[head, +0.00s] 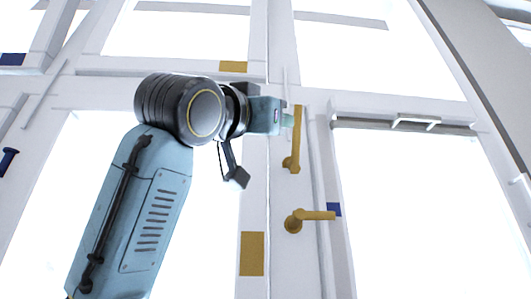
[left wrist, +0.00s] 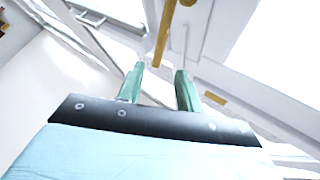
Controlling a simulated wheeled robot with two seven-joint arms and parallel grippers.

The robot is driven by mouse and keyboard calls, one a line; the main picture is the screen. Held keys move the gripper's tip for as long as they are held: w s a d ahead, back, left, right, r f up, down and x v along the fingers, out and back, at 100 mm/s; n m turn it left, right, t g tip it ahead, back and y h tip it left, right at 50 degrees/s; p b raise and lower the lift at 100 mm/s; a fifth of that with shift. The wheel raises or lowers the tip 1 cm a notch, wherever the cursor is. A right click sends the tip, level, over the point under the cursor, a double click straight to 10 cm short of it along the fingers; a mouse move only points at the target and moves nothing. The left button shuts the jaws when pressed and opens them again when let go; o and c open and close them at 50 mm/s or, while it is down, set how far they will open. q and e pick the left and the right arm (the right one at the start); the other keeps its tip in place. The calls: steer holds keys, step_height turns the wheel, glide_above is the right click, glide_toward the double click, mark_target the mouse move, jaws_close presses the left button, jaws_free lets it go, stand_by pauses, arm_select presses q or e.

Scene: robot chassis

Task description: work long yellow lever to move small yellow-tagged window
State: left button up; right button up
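The long yellow lever (head: 298,138) stands upright on the white middle post. A pane above left has a yellow tag (head: 233,67) on its lower frame. My left gripper (head: 287,120) is beside the long lever's upper part. In the left wrist view its fingers (left wrist: 159,76) are apart, and the long lever's end (left wrist: 162,48) shows in the gap between the fingertips. I cannot tell whether the fingers touch it. My right gripper is in neither view.
A shorter yellow lever (head: 315,216) lies level below, with a blue tag (head: 334,209) by its end. Another yellow tag (head: 252,254) is on the lower left frame. A white handle bar (head: 416,122) tops the right pane.

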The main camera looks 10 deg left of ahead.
arm_select(q)
steer(key=shift+v, duration=0.9)
